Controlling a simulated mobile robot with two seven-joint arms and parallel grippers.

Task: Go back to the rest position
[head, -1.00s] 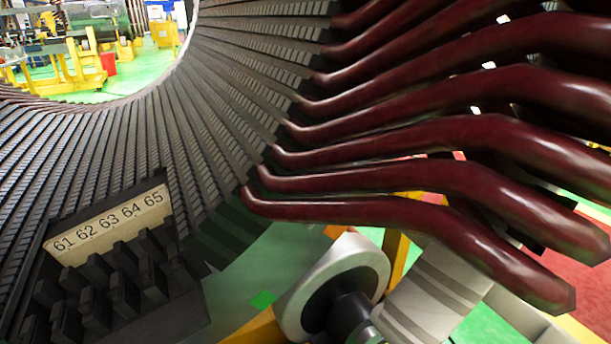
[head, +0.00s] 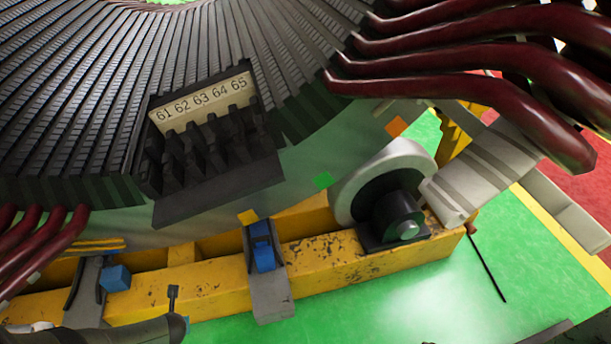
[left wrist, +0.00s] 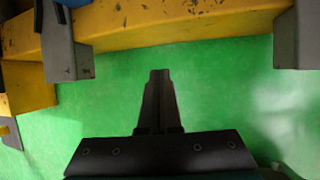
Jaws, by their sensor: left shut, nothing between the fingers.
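My left gripper (left wrist: 160,78) shows in the left wrist view with its dark fingers together and nothing between them. It points out over bare green floor (left wrist: 110,85), apart from the yellow beam at the top of that view. The large dark stator (head: 70,110) fills the upper left of the head view. A black holder (head: 215,195) with a label plate (head: 205,100) reading 61 to 65 sits at its lower edge. I cannot see my right gripper.
Dark red winding bars (head: 480,88) jut out at the upper right. A yellow beam (head: 330,258) with grey brackets (head: 268,295) and a roller (head: 385,185) runs below the stator. Green floor (head: 430,295) is open at the lower right.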

